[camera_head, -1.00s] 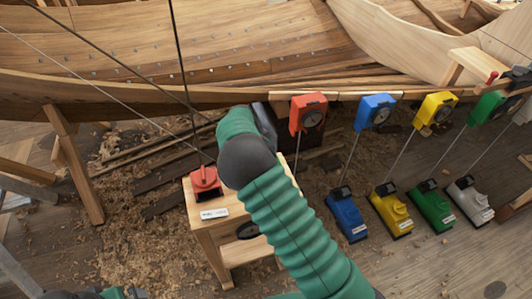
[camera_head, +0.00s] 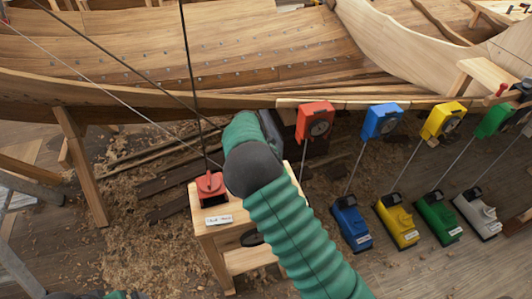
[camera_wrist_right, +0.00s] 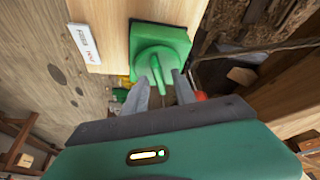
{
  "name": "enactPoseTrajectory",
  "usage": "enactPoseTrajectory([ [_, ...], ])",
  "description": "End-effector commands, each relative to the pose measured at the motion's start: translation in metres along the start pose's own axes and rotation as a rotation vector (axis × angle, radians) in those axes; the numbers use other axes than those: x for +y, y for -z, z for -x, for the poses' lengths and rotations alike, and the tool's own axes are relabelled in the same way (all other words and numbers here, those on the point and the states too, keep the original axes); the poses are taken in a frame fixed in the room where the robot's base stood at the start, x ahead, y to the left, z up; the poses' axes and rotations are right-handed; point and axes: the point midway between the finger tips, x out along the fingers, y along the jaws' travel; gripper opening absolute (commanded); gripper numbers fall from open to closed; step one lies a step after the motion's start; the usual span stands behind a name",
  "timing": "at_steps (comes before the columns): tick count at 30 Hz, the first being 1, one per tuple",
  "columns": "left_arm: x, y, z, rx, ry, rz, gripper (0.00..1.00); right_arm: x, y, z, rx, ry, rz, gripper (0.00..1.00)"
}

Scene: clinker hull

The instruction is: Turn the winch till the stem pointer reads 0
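In the head view a wooden stand (camera_head: 240,259) carries a red winch-like block (camera_head: 210,187) with a dark line running up from it. My right arm's green sleeve and dark joint hide much of the stand top and my right gripper. In the right wrist view a green winch-like block (camera_wrist_right: 165,45) with a raised handle sits on a wooden top beside a white label. My right gripper (camera_wrist_right: 161,88) has its two grey fingers apart, one each side of the green handle. I cannot tell whether they touch it. No pointer reading is legible. My left gripper is not visible.
Red (camera_head: 314,122), blue (camera_head: 381,122) and yellow (camera_head: 441,121) dial boxes hang along the plank below the wooden hull (camera_head: 180,55). Thin rods join dial boxes to coloured blocks on the floor, including a blue block (camera_head: 350,224). Shavings cover the floor at the left.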

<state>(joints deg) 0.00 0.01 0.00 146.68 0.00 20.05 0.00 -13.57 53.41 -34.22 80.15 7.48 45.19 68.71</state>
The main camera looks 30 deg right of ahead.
Motion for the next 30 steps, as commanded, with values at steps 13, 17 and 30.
enactPoseTrajectory([
  [13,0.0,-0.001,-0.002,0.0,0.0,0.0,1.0,-0.002,-0.001,0.122,0.0,0.005,0.001,0.33],
  [17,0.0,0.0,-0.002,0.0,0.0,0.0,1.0,-0.002,-0.001,0.146,-0.001,0.003,0.0,0.33],
  [30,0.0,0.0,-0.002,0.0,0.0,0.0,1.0,-0.002,0.0,0.158,0.0,0.0,0.0,0.33],
])
